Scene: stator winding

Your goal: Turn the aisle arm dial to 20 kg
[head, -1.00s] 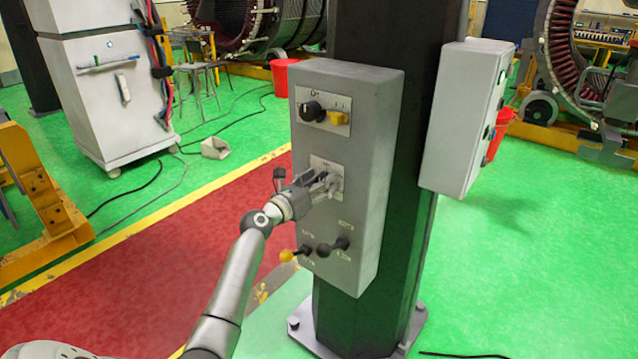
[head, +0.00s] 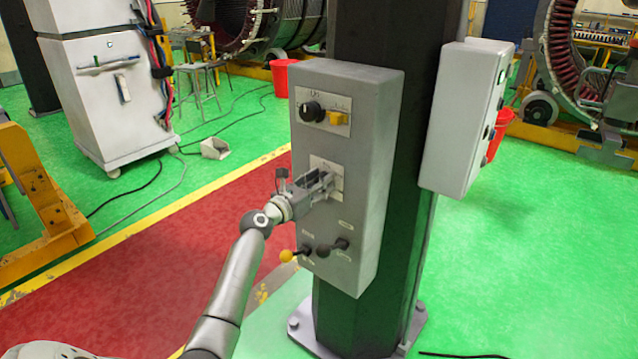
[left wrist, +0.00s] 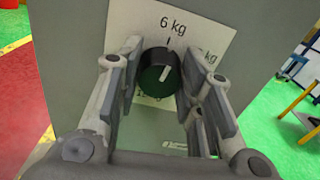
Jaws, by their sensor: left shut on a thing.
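The dial (left wrist: 160,72) is a black round knob with a short white mark, on a white label plate (left wrist: 190,32) in the left wrist view. The mark tilts toward the upper right of that picture. "6 kg" reads above the knob; labels to its right and below are partly covered by the fingers and knob. My left gripper (left wrist: 155,75) is shut on the dial, one finger on each side. In the head view, my left gripper (head: 325,184) is at the middle plate of the grey control box (head: 365,140) and hides the dial. My right gripper is not in view.
Above on the same box are a black knob (head: 311,111) and a yellow switch (head: 338,118). Below are a yellow-tipped lever (head: 288,255) and a black lever (head: 323,250). A second grey box (head: 460,120) is on the dark column (head: 395,215).

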